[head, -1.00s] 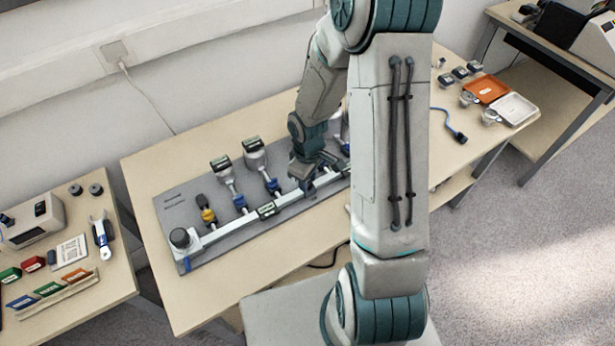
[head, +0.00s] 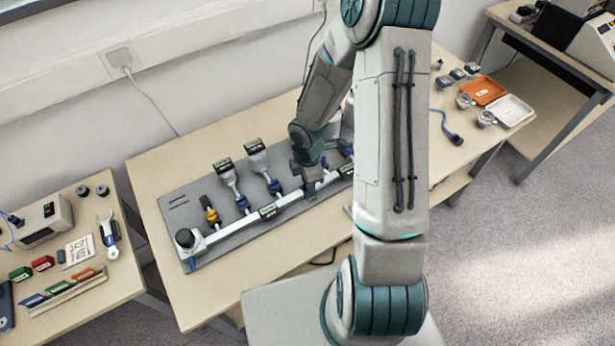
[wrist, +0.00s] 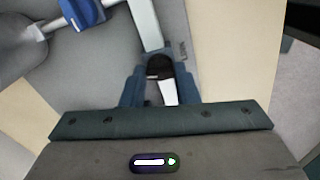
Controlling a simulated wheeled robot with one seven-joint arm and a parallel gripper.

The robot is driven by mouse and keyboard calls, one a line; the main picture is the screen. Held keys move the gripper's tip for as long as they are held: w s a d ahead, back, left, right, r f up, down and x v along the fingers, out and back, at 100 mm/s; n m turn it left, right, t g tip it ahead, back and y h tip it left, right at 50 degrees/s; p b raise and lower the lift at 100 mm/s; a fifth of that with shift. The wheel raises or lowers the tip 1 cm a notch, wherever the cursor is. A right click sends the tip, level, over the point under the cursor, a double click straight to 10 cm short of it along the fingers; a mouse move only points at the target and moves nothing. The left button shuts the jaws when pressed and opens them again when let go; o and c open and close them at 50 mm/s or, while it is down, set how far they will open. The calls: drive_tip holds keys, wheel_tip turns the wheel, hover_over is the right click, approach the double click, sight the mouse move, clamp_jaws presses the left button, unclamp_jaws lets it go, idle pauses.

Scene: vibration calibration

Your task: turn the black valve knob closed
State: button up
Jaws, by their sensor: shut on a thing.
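The black valve knob (wrist: 160,66) shows in the wrist view on a white pipe (wrist: 147,22), between the two fingers of my gripper (wrist: 159,88). The fingers are shut on its sides, and its lower part is partly hidden between them. In the head view my gripper (head: 311,186) is down at the white pipe (head: 290,201) on a grey panel (head: 178,204). There the knob itself is hidden by the gripper and arm.
Blue valve handles (head: 242,203) with gauges (head: 224,165) stand behind the pipe, beside a yellow handle (head: 212,216). A dark round cap (head: 184,238) is at the pipe's left end. A blue handle (wrist: 82,12) is near the gripper in the wrist view. Bare table lies in front.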

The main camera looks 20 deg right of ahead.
drive_tip(key=shift+n+p, duration=0.4)
drive_tip(key=shift+n, duration=0.7)
drive_tip(key=o, duration=1)
drive_tip(key=shift+c, duration=0.2)
wheel_tip(320, 180, up, 14)
drive_tip(key=p, duration=0.3)
